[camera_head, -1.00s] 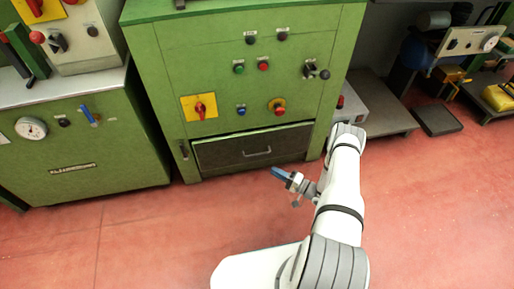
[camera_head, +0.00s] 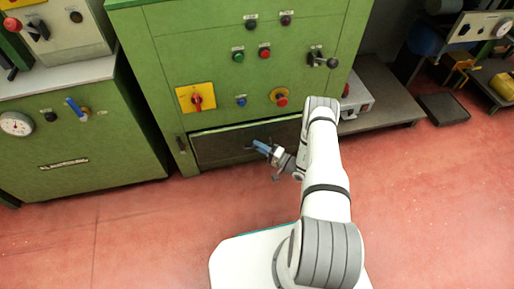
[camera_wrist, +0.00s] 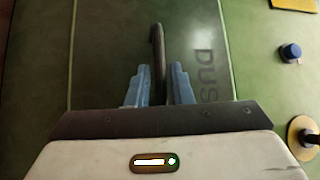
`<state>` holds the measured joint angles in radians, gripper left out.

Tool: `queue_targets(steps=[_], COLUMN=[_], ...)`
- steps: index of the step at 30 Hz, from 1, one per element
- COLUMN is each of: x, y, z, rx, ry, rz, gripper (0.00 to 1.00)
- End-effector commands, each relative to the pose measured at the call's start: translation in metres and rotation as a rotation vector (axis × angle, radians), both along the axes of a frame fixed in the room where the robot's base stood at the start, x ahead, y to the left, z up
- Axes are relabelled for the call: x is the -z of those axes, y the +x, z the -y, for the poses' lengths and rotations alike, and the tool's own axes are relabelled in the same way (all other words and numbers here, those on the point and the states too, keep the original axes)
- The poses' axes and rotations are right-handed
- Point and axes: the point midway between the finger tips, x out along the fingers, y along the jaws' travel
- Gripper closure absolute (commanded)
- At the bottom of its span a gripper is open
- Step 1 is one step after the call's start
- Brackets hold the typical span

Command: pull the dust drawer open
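The dust drawer (camera_head: 217,150) is a dark panel low in the green machine, and it looks closed. In the wrist view its dark green face (camera_wrist: 110,50) fills much of the picture, with "DUST" lettering on the right. Its bar handle (camera_wrist: 158,50) runs away from my gripper, with its near end between the two blue fingers. My gripper (camera_wrist: 160,85) is open, one finger on each side of the handle, with small gaps showing. In the head view my gripper (camera_head: 256,146) is at the drawer front and hides most of the handle.
The green machine (camera_head: 150,55) carries knobs and a yellow-plated red switch (camera_head: 196,98) above the drawer. A second green cabinet (camera_head: 70,145) stands at left. A low grey platform (camera_head: 385,95) is at right. The red floor (camera_head: 130,235) before the drawer is clear.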

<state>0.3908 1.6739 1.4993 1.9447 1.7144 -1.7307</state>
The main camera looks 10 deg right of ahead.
Motion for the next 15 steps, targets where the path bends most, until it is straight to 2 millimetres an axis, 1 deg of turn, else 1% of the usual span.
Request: queue_targets(steps=[7,15], x=[-0.0004,-0.0003], y=[0.0008,0.0007], z=[0.0007,0.0012], rx=[0.003,0.004], ry=[0.0,0.0], rz=[-0.001,-0.001], gripper=[0.8,1.0])
